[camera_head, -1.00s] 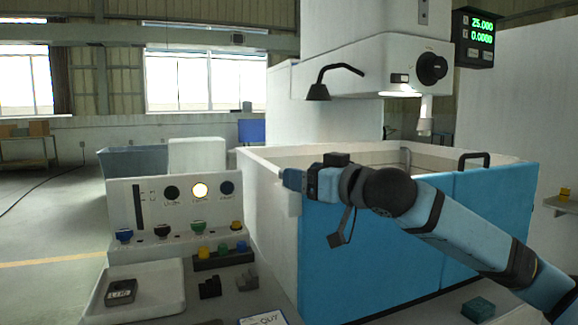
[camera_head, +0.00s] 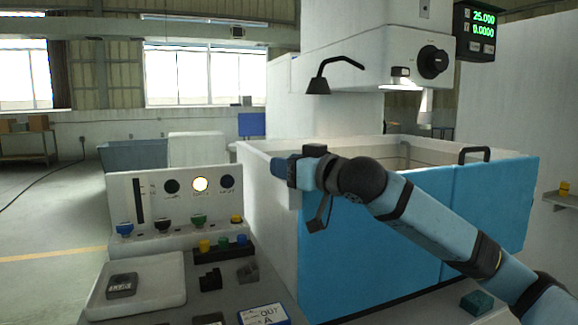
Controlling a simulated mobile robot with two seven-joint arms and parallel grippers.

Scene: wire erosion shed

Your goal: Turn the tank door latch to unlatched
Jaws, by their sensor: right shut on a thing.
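The blue tank door (camera_head: 375,245) covers the front of the white tank (camera_head: 262,160) and stands closed as far as I can see. My right arm reaches in from the lower right, across the door. My right gripper (camera_head: 283,167) is at the upper left end of the door, by the white tank corner. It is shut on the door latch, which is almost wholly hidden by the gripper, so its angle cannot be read. My left gripper is not in view.
A control panel (camera_head: 150,195) with a lit yellow lamp stands left of the tank. In front are a white tray (camera_head: 165,280) with a dark block (camera_head: 122,285), and a labelled box (camera_head: 262,314). A teal block (camera_head: 477,303) lies low right.

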